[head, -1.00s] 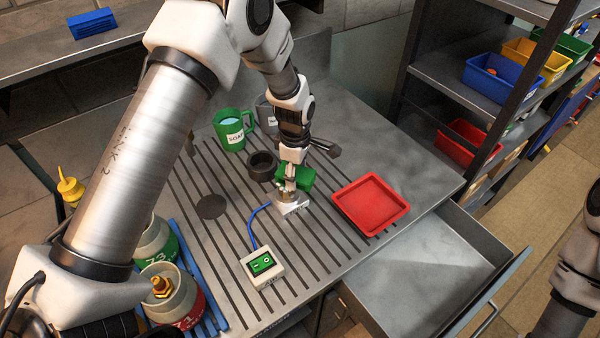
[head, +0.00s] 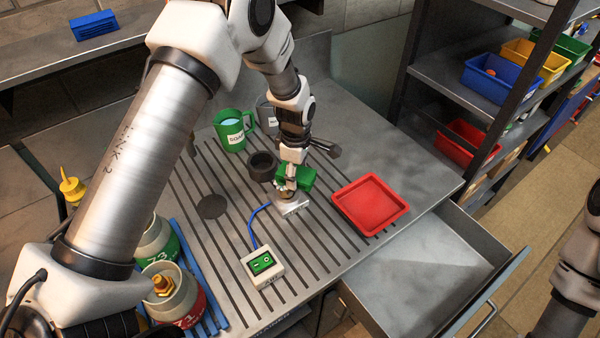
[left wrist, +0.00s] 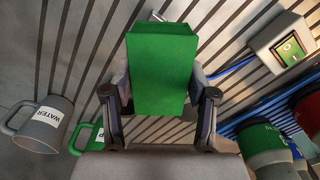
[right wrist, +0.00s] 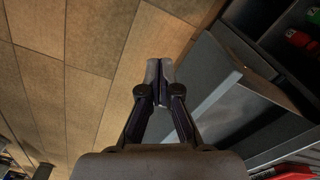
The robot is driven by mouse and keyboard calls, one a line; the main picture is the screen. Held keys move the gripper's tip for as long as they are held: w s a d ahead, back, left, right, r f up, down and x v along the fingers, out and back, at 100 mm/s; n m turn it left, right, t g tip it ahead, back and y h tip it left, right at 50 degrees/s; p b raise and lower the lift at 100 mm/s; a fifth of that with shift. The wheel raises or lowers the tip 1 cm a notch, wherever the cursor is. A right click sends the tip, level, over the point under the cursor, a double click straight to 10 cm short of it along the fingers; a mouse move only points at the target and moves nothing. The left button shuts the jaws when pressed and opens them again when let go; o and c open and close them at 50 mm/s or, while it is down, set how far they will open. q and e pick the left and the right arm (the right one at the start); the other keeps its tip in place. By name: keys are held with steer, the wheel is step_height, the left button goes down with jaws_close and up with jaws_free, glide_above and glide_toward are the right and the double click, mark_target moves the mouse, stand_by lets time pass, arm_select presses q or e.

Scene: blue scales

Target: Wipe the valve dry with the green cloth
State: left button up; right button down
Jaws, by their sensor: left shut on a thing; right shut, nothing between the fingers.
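The green cloth (head: 306,180) is a folded green block held in my left gripper (left wrist: 160,95). In the left wrist view the cloth (left wrist: 163,72) stands between the two fingers, which are shut on it. In the head view it is just above or against a small silver metal piece (head: 291,207) on the slotted worktop, at the end of a blue cable. I cannot tell whether they touch. No valve is clear; a brass fitting (head: 163,285) sits atop the red-banded pot, and the silver piece is partly hidden. My right gripper (right wrist: 160,72) is shut and empty, over the floor.
Green-banded pot (head: 156,243) stands at left. An open drawer (head: 425,270) juts out at the right front.

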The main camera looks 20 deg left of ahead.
arm_select(q)
steer(key=shift+s+f, duration=0.15)
steer(key=shift+r+p, duration=0.5)
steer(key=shift+r, duration=0.05)
steer(key=shift+w+a+r+p, duration=0.15)
steer(key=shift+w+r+p, duration=0.05)
steer(key=shift+r+p, duration=0.2)
step_height(320, 180, up, 3)
steer(key=shift+r+p, duration=0.15)
steer(key=shift+p, duration=1.1)
steer(key=shift+f, duration=0.2)
